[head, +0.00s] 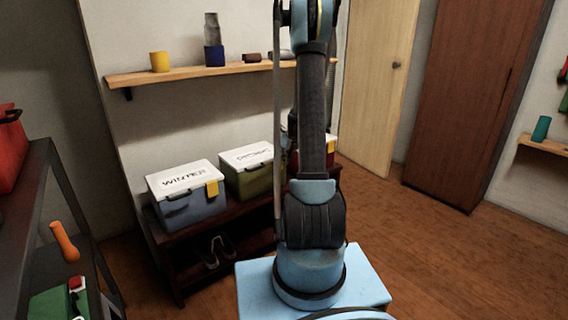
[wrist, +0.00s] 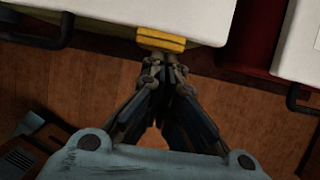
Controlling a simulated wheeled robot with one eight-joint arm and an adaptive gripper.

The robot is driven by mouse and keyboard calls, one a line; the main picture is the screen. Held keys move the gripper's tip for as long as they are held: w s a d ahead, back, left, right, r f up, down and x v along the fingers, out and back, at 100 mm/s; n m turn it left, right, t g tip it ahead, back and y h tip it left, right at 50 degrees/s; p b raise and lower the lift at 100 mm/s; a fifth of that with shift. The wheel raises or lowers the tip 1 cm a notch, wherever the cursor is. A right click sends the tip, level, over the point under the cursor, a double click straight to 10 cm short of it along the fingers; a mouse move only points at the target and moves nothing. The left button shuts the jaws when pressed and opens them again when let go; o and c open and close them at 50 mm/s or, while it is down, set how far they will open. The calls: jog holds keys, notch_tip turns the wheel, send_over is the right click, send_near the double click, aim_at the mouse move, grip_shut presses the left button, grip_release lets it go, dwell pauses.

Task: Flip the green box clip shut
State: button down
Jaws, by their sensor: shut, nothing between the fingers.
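The green box (head: 250,181) has a white lid with dark lettering and stands in the middle of three boxes on a dark bench. My arm hides its right part in the head view. In the wrist view its white lid (wrist: 185,14) fills the top middle. Its yellow clip (wrist: 160,39) sits at the lid's front edge; I cannot tell from this angle whether it is fully closed. My gripper (wrist: 166,66) is shut and empty, its fingertips just below the clip; whether they touch is unclear.
A blue-grey box (head: 190,207) with a yellow clip stands left of the green box, and a red box (wrist: 257,38) stands close on its right. Shoes (head: 217,252) lie on the bench's lower shelf. A wall shelf (head: 185,73) runs above. Floor at right is clear.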

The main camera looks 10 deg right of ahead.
dwell(0.3)
jog(key=s+v, duration=0.1)
jog(key=v, duration=1)
jog(key=shift+s+d+f, duration=0.25)
jog(key=shift+s+d, duration=0.15)
jog(key=shift+s, duration=0.1)
